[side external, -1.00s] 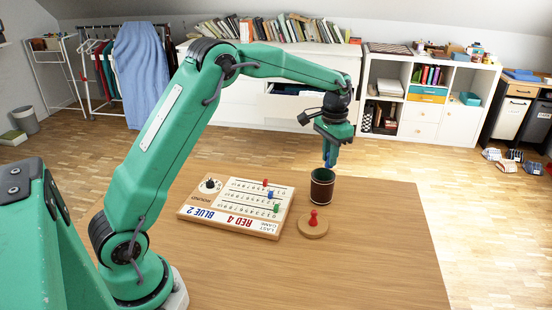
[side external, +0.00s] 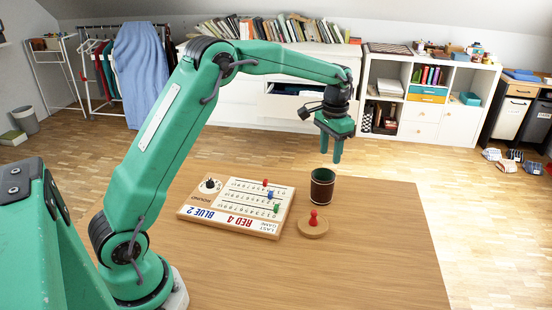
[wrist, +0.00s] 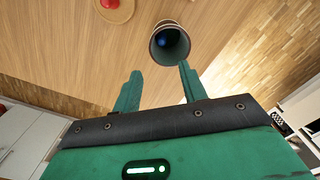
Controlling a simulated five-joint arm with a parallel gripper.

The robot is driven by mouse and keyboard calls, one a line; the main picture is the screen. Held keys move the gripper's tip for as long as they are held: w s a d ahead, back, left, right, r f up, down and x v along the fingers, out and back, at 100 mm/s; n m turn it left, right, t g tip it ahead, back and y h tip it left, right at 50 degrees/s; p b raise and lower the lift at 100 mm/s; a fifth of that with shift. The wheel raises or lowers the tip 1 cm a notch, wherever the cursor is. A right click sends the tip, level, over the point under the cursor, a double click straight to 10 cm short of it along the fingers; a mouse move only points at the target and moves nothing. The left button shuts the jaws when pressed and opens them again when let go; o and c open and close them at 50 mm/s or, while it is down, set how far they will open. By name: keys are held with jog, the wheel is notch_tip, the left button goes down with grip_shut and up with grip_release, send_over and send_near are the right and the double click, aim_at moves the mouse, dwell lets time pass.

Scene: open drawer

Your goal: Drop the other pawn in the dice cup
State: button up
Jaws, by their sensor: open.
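The dice cup (side external: 321,190), brown with a dark rim, stands upright on the table. It also shows in the wrist view (wrist: 178,50). A blue thing (wrist: 162,41), likely a pawn, lies inside the cup. A red pawn (side external: 313,218) stands on a round wooden disc (side external: 313,231) in front of the cup. In the wrist view, part of the red pawn (wrist: 108,4) shows at the top edge. My gripper (side external: 331,158) is open and empty, above and slightly behind the cup. Its two fingers are apart in the wrist view (wrist: 159,70).
A wooden scoreboard (side external: 207,203) with a dial and red, blue and green pegs lies left of the cup. The table (side external: 380,245) is clear on the right and in front. A drawer (side external: 280,103) stands open in the white cabinet behind.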

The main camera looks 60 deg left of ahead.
notch_tip(320, 180, up, 6)
dwell(0.5)
jog(key=shift+r, duration=0.1)
jog(key=s+d+r+t, duration=0.15)
jog(key=s+r, duration=0.25)
jog(key=s, duration=0.4)
jog(key=s+d+r+t, duration=0.15)
jog(key=s+r, duration=0.25)
jog(key=s, duration=0.4)
jog(key=s+d+f+t, duration=0.1)
jog(key=s+f, duration=0.1)
jog(key=s, duration=0.6)
jog(key=s+d+f+n+t, duration=0.1)
jog(key=s+f, duration=0.2)
jog(key=s, duration=0.5)
jog(key=shift+d+t, duration=0.25)
jog(key=shift+t, duration=0.05)
jog(key=shift+s+f, duration=0.1)
dwell(0.5)
